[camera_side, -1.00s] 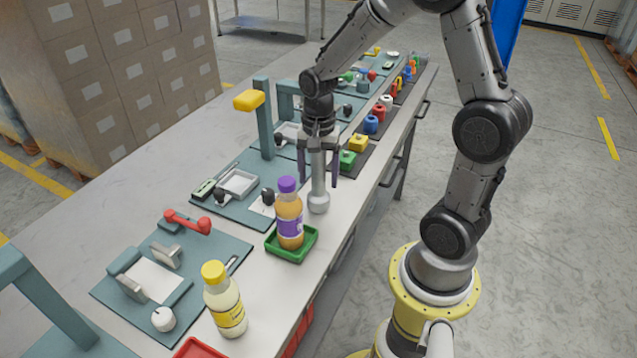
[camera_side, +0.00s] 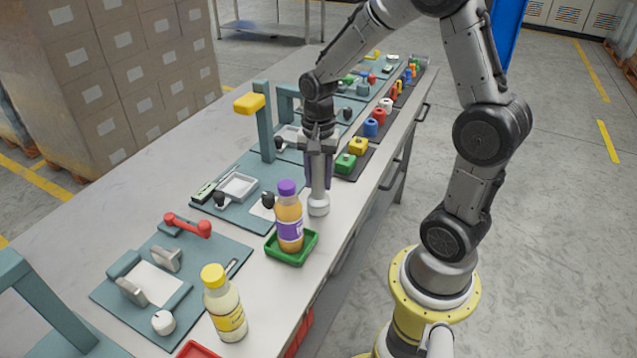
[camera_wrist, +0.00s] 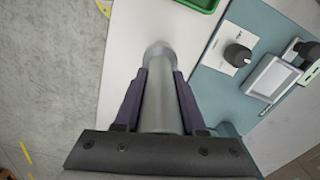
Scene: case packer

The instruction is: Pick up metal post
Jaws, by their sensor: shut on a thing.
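The metal post (camera_side: 318,203) is a grey cylinder with a wider round base. It stands upright on the pale table, just behind the bottle in the green tray. My gripper (camera_side: 318,180) is above it, pointing down, with its purple fingers on both sides of the post. In the wrist view the post (camera_wrist: 160,95) runs between the two fingers (camera_wrist: 160,100), which are closed against its sides. The top of the post is hidden inside the gripper. The base appears to rest on the table.
A bottle with a purple cap (camera_side: 289,220) stands in a green tray (camera_side: 293,250) in front of the post. A teal station board (camera_side: 222,212) lies to its left. A green block (camera_side: 345,162) is behind right. A yellow-capped bottle (camera_side: 224,305) stands nearer the camera.

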